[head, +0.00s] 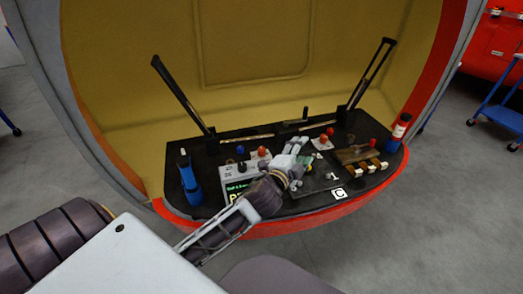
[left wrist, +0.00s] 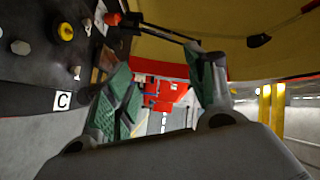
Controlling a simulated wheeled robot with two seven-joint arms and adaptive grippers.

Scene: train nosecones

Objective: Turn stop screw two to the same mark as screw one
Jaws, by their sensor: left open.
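My left gripper (head: 301,144) reaches over the black deck of the nosecone, its fingers above the middle of the deck. It is open. In the left wrist view its two green-padded fingers (left wrist: 165,95) stand apart with nothing between them. A yellow round knob (left wrist: 65,32) and a grey hex-like head (left wrist: 20,47) show on the dark deck at the upper left of that view, away from the fingers. I cannot tell which parts are stop screws one and two, and no screw marks are readable. My right gripper is out of view.
A white "C" tag (head: 340,194) lies near the front edge. Two black arms rise behind.

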